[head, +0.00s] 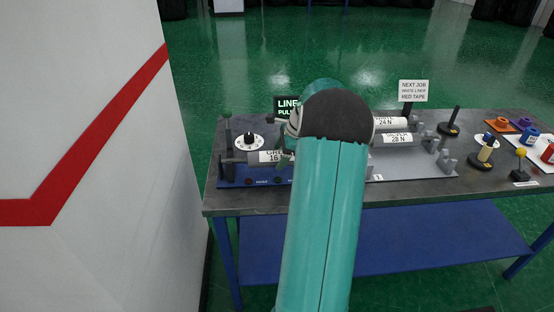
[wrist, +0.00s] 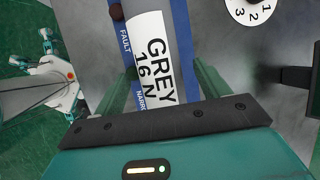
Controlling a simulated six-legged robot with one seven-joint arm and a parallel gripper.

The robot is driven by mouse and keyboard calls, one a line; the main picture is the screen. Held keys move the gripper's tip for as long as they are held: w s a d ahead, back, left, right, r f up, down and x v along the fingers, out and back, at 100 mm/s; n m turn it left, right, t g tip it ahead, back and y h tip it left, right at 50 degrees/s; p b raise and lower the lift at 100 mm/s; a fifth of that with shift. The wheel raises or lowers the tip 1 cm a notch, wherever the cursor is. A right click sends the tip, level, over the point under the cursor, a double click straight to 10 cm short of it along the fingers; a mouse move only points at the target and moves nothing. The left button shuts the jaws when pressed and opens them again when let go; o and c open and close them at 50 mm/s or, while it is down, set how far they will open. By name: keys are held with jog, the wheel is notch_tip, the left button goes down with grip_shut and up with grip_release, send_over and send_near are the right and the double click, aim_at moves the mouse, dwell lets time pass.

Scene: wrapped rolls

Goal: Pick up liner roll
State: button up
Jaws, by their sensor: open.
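The roll labelled GREY 16 N (head: 240,158) lies at the left of the table, partly hidden by my arm. In the wrist view its label (wrist: 152,50) fills the upper middle. My gripper (wrist: 163,75) is open, its two green fingers one on either side of the GREY roll. I cannot tell whether they touch it.
A sign (head: 413,91) reads NEXT JOB, WHITE LINER, RED TAPE. A numbered white dial (head: 249,142) stands behind the GREY roll. A white wall (head: 90,120) rises close on the left.

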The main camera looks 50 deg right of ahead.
jog(key=shift+x, duration=0.95)
jog(key=shift+c, duration=0.3)
jog(key=c, duration=1.4)
jog(key=shift+c, duration=0.2)
jog(key=shift+r, duration=0.15)
